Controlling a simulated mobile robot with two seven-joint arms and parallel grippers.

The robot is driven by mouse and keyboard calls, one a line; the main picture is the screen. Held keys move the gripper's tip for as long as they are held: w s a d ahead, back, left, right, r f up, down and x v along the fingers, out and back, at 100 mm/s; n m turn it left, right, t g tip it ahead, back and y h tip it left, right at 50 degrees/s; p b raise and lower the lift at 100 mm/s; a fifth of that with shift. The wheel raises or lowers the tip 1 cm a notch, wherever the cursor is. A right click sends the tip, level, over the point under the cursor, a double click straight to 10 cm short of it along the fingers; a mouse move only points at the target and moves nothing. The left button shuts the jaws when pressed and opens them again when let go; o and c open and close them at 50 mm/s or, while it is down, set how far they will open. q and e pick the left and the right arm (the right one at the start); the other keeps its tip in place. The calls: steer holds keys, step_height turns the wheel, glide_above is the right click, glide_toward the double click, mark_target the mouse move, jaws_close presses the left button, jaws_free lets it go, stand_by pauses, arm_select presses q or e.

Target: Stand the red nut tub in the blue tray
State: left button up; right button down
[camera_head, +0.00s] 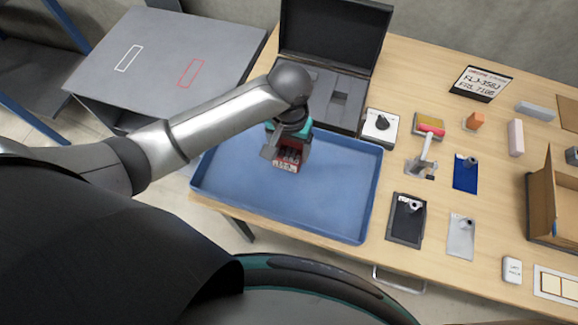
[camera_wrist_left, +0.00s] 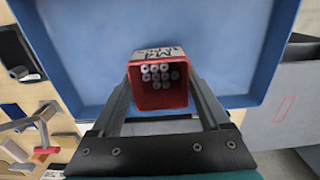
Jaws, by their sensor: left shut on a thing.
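The red nut tub (camera_head: 287,165) is a small open box with a pale label on one side. It holds several round metal nuts, seen from above in the left wrist view (camera_wrist_left: 160,97). My left gripper (camera_head: 277,152) is shut on the tub, with one finger on each side of it. The blue tray (camera_head: 225,190) lies on the wooden table, and the tub is over its inside. Its floor and walls also show in the left wrist view (camera_wrist_left: 90,75). I cannot tell whether the tub's base touches the tray floor. My right gripper is not in view.
An open black case (camera_head: 330,45) stands behind the tray. Right of the tray are a white box with a black knob (camera_head: 380,126), a black pad (camera_head: 406,222) and a cardboard box (camera_head: 550,205). A grey side table (camera_head: 160,50) stands at left. The rest of the tray is empty.

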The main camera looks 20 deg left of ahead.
mark_target(289, 158)
arm_select(q)
step_height(289, 158, down, 9)
steer(key=shift+r+b, duration=0.1)
steer(key=shift+b, duration=0.8)
steer(key=o, duration=1.2)
step_height(289, 158, up, 12)
steer(key=p, duration=0.2)
steer(key=shift+p, duration=0.4)
